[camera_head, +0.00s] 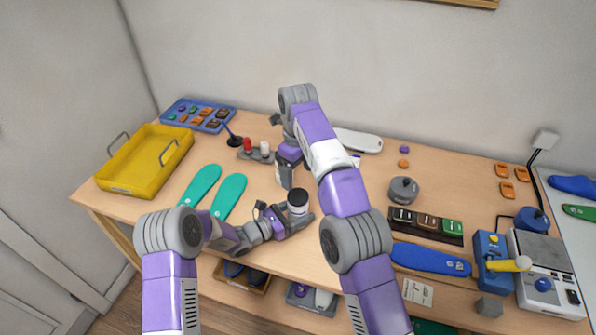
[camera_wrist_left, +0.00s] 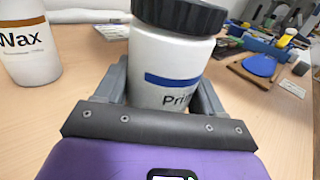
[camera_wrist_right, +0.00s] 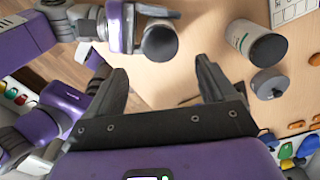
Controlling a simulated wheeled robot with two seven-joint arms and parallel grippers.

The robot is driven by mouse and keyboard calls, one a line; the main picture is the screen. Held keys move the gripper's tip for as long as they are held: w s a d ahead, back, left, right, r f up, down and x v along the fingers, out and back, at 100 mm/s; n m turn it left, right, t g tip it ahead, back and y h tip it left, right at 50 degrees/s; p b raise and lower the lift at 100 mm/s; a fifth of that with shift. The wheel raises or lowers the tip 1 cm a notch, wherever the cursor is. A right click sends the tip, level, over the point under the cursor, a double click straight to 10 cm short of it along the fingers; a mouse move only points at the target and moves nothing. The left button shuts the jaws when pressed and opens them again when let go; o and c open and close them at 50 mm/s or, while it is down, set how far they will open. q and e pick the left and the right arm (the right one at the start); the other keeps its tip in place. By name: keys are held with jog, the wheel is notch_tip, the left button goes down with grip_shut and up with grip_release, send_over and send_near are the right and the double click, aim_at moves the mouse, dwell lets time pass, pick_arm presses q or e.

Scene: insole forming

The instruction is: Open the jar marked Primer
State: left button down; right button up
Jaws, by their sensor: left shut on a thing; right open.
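The Primer jar (camera_wrist_left: 168,75) is a white jar with a blue stripe and a black ribbed lid (camera_wrist_left: 180,14), which sits on it. My left gripper (camera_head: 299,212) is shut around the jar's body from the side, and the jar stands upright in the head view (camera_head: 298,205). My right gripper (camera_wrist_right: 165,88) is open and empty, pointing down. In the head view my right gripper (camera_head: 286,184) is just behind the jar, apart from it. The right wrist view shows the jar's dark lid (camera_wrist_right: 160,42) beyond the open fingers.
A white Wax jar (camera_wrist_left: 30,50) stands beside the Primer jar. A yellow tray (camera_head: 120,188) and teal insoles (camera_head: 229,195) lie to the left. A grey round piece (camera_head: 403,190), a dark block rack (camera_head: 425,226) and a blue insole (camera_head: 430,259) lie to the right.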

aim_at(298, 195)
jog(key=shift+f, duration=4)
jog(key=shift+c, duration=0.5)
